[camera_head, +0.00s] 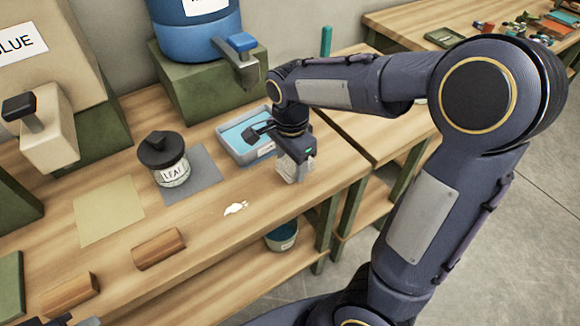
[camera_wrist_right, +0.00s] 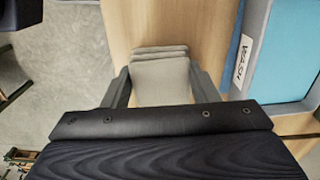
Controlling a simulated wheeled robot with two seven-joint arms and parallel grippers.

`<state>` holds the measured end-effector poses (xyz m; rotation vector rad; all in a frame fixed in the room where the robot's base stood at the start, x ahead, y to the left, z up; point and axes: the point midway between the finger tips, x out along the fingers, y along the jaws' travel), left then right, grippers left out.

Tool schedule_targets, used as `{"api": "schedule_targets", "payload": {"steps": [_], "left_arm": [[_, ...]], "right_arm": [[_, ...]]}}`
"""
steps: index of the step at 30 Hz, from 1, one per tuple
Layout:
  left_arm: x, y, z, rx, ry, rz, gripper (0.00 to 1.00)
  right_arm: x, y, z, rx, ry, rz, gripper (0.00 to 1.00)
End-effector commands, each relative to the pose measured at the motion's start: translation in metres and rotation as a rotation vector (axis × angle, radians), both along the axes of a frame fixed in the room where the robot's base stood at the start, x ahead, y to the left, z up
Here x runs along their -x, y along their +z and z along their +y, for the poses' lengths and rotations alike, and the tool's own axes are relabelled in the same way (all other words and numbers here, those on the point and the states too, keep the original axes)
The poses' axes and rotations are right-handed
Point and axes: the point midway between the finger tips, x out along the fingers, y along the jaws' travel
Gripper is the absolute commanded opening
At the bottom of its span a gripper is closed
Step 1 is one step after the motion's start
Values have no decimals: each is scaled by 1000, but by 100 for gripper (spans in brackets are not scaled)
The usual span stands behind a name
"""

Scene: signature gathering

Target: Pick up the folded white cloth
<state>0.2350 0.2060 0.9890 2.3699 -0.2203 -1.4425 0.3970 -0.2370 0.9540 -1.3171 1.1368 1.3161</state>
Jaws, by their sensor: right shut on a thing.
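The folded white cloth (camera_head: 291,168) is a small pale stack of layers by the table's front edge, right of the blue tray. My right gripper (camera_head: 295,155) is shut on it from above. In the right wrist view the cloth (camera_wrist_right: 160,72) sits between the two dark fingers, with its layered edge showing. I cannot tell whether it touches the table. A dark part at the bottom left corner looks like my left gripper (camera_head: 72,321); its fingers are mostly cut off.
A blue tray (camera_head: 228,141) with a label stands just left of the cloth. A LEAF jar (camera_head: 170,172) stands on a grey mat (camera_head: 206,173). A white splash shape (camera_head: 236,208) and wooden blocks (camera_head: 158,248) lie nearer the front edge. A blue barrel (camera_head: 190,38) is behind.

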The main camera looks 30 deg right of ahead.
Motion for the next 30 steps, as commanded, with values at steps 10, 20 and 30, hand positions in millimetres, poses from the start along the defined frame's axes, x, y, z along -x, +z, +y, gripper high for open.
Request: {"api": "schedule_targets", "payload": {"steps": [10, 20, 30], "left_arm": [[0, 1, 0, 0, 0, 0, 0], [0, 0, 0, 0, 0, 0, 0], [0, 0, 0, 0, 0, 0, 0]], "right_arm": [[78, 67, 10, -4, 4, -5, 31], [127, 89, 16, -1, 1, -1, 31], [133, 91, 17, 0, 1, 1, 31]]}}
